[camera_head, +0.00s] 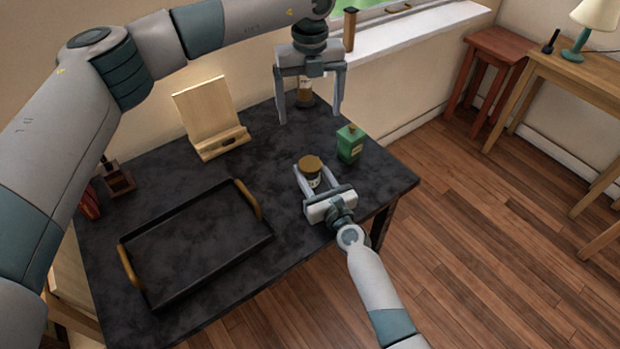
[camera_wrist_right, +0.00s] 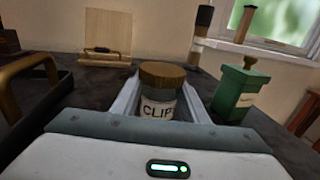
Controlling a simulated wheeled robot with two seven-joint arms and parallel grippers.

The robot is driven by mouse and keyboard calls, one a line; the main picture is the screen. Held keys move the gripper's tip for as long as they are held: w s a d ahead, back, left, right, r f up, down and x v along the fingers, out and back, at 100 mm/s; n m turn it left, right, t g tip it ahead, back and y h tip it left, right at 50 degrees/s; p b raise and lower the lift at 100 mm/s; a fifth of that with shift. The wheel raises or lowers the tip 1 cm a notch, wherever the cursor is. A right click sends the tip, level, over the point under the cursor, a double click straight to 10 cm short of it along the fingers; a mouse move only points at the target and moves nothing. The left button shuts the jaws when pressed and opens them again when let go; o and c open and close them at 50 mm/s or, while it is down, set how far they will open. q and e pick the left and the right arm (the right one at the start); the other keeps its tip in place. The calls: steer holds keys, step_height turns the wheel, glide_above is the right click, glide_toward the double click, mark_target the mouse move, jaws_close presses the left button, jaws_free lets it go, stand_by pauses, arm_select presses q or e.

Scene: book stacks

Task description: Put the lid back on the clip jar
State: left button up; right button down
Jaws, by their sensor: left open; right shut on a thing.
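The clip jar (camera_head: 311,180) stands upright on the dark table between the fingers of my right gripper (camera_head: 312,168), which is shut on it. In the right wrist view the jar (camera_wrist_right: 159,108) shows a white label reading "CLIP". The round brown lid (camera_head: 310,164) is on top of the jar and overhangs its sides slightly; it also shows in the right wrist view (camera_wrist_right: 162,75). Whether it is fully seated is unclear. My left gripper (camera_head: 310,118) is open, fingers pointing down, near the table's back edge.
A green canister (camera_head: 350,144) stands right of the clip jar. A black tray (camera_head: 195,245) with wooden handles fills the left front of the dark table (camera_head: 375,190). A wooden stand (camera_head: 207,115) is at the back. Some clear table lies between the tray and clip jar.

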steer(key=c, duration=1)
jaws_free()
steer(key=shift+s+d, duration=0.1)
steer(key=shift+s, duration=0.05)
steer(key=v, duration=1.7)
steer(key=shift+s+b, duration=0.1)
steer(key=shift+b, duration=0.25)
